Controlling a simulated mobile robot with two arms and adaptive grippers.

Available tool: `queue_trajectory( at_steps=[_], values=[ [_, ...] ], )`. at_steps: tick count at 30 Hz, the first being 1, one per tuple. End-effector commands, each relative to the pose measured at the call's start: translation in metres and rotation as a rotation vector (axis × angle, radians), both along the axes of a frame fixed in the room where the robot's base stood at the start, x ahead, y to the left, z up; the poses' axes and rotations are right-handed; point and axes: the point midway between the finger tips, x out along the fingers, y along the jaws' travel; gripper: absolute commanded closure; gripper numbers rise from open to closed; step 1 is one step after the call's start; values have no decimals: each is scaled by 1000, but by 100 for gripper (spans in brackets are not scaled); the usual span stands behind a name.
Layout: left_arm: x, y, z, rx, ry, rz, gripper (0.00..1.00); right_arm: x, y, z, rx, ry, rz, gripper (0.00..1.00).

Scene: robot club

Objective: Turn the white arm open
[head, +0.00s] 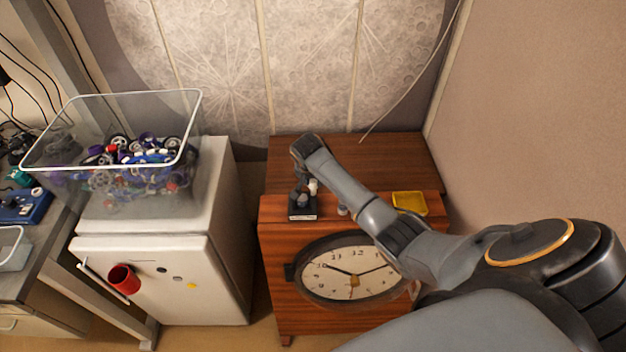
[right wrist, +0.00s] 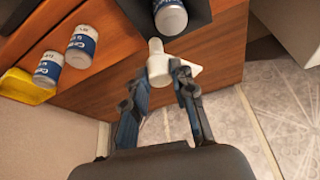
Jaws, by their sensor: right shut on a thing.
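The white arm (right wrist: 157,62) is a small knobbed piece beside a black square holder (right wrist: 187,32) in the right wrist view. Its pointed white end pokes out past the fingers. My right gripper (right wrist: 166,76) is shut on it, one finger on each side. In the head view the right gripper (head: 303,185) points down at the black holder (head: 302,212) on the wooden cabinet, and a bit of white (head: 313,187) shows beside the fingers. A blue-and-white can (right wrist: 170,15) stands in the holder. My left gripper is not in view.
Two more cans (right wrist: 80,45) (right wrist: 48,68) and a yellow tray (head: 408,203) sit along the wooden cabinet (head: 285,240), which has a clock face (head: 345,270). A white fridge (head: 195,290) with a clear bin (head: 60,160) of parts stands left. A wall closes the right.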

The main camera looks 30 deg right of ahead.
Motion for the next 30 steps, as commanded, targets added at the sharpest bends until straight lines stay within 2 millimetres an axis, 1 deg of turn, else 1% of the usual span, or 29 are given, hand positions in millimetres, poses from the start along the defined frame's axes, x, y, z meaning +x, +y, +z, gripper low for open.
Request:
queue_trajectory(
  at_steps=[2,3,5,6,15,19,23,30],
  values=[
    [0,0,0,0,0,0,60,1,0,1,0,-3,0,100],
    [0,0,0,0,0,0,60,1,0,1,0,-3,0,68],
    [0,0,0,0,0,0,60,1,0,1,0,-3,0,56],
    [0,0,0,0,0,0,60,1,0,1,0,-3,0,52],
    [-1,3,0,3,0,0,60,0,0,1,0,-1,1,52],
    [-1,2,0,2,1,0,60,-2,2,9,0,-2,2,52],
    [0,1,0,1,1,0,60,-7,7,27,1,-5,2,52],
    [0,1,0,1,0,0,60,-21,21,76,0,-7,2,52]
  ],
)
